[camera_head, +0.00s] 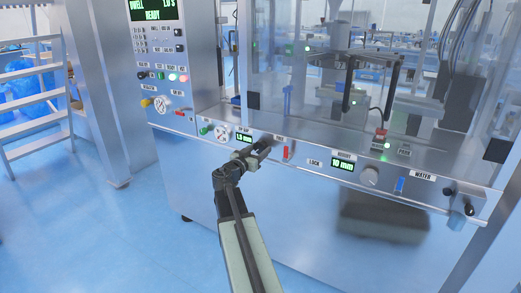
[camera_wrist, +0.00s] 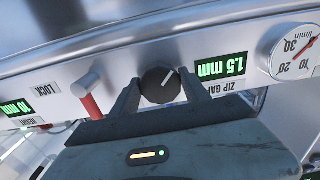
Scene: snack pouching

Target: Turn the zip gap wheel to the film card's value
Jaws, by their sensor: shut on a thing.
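The zip gap wheel (camera_wrist: 158,84) is a black round knob with a white pointer line, on the machine's front rail. In the wrist view, which shows the panel upside down, my gripper (camera_wrist: 142,95) has a dark finger on each side of the wheel and is shut on it. The zip gap display (camera_wrist: 222,67) beside it reads 1.5 mm in green. In the head view my gripper (camera_head: 258,151) reaches the rail and largely covers the wheel; the display (camera_head: 243,137) is small there. I cannot make out a film card in either view.
A red lever (camera_head: 285,153) stands close beside the wheel; in the wrist view it has a metal knob end (camera_wrist: 87,90). Farther right are a height display (camera_head: 342,163) reading 10 mm, a grey knob (camera_head: 369,176) and a blue switch (camera_head: 400,184). A round gauge (camera_head: 221,133) is left.

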